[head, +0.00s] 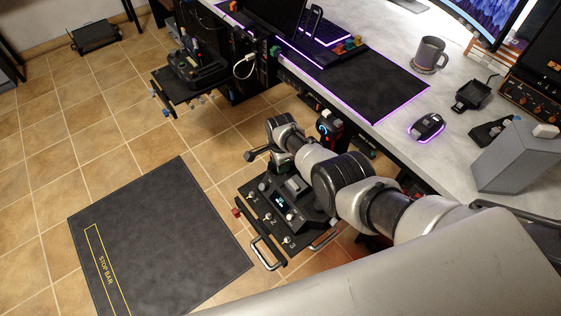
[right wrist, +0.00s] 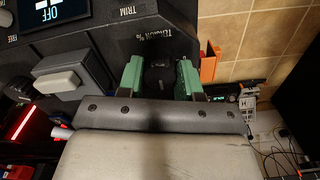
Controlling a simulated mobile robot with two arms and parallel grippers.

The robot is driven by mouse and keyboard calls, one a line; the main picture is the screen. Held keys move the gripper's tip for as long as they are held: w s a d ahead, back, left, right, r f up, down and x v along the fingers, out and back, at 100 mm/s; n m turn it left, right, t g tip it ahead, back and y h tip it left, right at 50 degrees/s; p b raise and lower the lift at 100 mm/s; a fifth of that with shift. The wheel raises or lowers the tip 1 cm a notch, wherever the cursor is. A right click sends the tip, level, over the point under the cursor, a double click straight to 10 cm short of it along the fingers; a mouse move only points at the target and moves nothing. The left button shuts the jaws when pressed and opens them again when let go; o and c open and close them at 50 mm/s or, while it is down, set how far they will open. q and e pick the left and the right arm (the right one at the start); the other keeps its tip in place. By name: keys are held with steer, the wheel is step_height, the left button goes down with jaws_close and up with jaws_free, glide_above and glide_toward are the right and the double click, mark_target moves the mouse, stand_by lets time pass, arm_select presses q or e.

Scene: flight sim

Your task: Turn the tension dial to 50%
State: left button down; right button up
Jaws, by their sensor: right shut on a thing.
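The black control panel (head: 262,222) stands low beside the desk, with a small lit display and numbered toggle switches. In the right wrist view, the label "TENSION %" (right wrist: 157,37) is on the panel face. The dark tension dial (right wrist: 159,74) is just below the label, between the green fingertips of my right gripper (right wrist: 159,78). The gripper is shut on the dial. The dial's pointer and scale are too dark to read. In the head view my right arm hides the dial. My left gripper is not in view.
The desk (head: 385,95) with a keyboard, black mat, mouse (head: 427,127) and mug (head: 430,53) runs along the right. A joystick grip (head: 328,125) stands close behind my right wrist. A dark "STOP BAR" mat (head: 160,235) lies on the tiled floor; the floor at left is mostly clear.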

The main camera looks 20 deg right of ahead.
steer(key=o, duration=0.9)
step_height(320, 180, up, 11)
steer(key=p, duration=0.6)
steer(key=shift+f, duration=0.1)
